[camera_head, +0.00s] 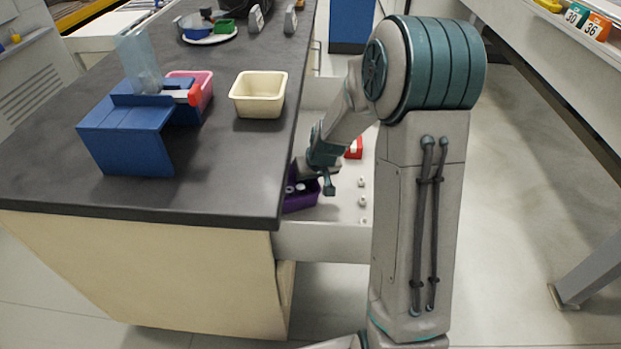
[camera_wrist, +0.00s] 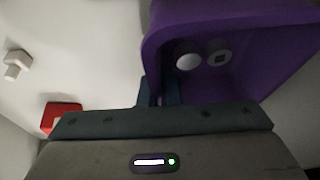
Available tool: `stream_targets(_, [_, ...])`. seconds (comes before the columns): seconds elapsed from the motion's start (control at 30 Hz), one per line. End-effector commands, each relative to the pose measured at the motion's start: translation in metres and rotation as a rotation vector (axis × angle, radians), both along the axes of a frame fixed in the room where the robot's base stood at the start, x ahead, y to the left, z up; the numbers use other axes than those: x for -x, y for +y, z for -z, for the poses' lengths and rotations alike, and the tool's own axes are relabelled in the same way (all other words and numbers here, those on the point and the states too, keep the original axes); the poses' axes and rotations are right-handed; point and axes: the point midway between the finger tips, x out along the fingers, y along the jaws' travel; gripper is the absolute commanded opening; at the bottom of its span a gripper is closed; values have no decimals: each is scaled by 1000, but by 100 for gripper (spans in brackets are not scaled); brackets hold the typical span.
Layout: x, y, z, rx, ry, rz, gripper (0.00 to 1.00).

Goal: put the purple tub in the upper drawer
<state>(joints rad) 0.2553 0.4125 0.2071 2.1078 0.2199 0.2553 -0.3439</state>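The purple tub (camera_head: 301,196) is inside the open drawer (camera_head: 325,243), at its left side close to the counter's edge. It holds a few small round pale and grey pieces. My gripper (camera_head: 327,180) reaches down into the drawer at the tub's right side. In the wrist view the tub (camera_wrist: 265,45) fills the upper right, and its wall runs between the two close-set dark fingertips of my gripper (camera_wrist: 159,92). The gripper looks shut on this wall. I cannot tell whether the tub's base touches the drawer floor.
A red item (camera_head: 354,149) and several small white pieces (camera_head: 362,201) lie in the drawer. On the dark counter (camera_head: 230,180) stand a cream tub (camera_head: 258,94), a pink tub (camera_head: 203,88) and a blue stand (camera_head: 125,135). The counter edge overhangs beside my gripper.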

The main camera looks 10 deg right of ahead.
Motion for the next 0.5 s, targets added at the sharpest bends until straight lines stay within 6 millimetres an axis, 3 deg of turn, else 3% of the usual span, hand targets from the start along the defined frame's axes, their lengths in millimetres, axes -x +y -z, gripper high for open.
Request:
stream_targets(0.1, [0, 0, 5, 0, -1, 0, 0])
stream_targets(0.13, [0, 0, 3, 0, 0, 0, 12])
stream_targets(0.2, [0, 0, 3, 0, 0, 0, 25])
stream_targets(0.5, [0, 0, 1, 0, 0, 0, 25])
